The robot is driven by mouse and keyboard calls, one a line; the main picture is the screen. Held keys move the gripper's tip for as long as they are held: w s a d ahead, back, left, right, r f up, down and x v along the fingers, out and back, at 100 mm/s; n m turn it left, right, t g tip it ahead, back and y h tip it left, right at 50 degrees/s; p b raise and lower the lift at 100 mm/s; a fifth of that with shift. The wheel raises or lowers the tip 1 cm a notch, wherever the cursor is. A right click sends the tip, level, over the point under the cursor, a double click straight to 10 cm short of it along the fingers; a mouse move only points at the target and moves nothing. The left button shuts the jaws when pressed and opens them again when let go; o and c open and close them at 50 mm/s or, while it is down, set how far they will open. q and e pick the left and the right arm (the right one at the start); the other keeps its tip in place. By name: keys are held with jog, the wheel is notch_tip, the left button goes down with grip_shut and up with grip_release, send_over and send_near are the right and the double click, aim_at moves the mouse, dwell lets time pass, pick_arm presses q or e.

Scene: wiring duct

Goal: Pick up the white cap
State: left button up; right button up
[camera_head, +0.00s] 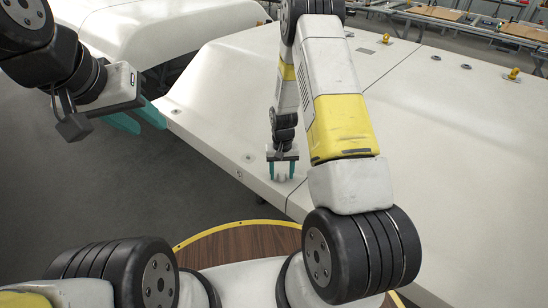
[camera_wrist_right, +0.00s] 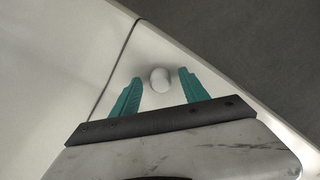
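The white cap (camera_wrist_right: 160,79) is a small rounded piece on the white panel, near its edge. In the right wrist view it is between the two teal fingers of my right gripper (camera_wrist_right: 160,88), level with the tips, with a gap on each side. In the head view, my right gripper (camera_head: 282,169) points down at the panel edge, and a bit of white shows between its fingers. The right gripper is open. My left gripper (camera_head: 138,117) is open and empty at the upper left, over the floor and near the panel's left edge.
The large white panel (camera_head: 225,90) fills the middle and right, with a seam beside the right gripper. Small yellow fittings (camera_head: 386,39) stand at its far side. Grey floor (camera_head: 70,190) is open at the left. A round wooden surface with a yellow rim (camera_head: 235,241) is below.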

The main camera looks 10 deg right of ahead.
grip_shut()
jog(key=shift+r, duration=0.1)
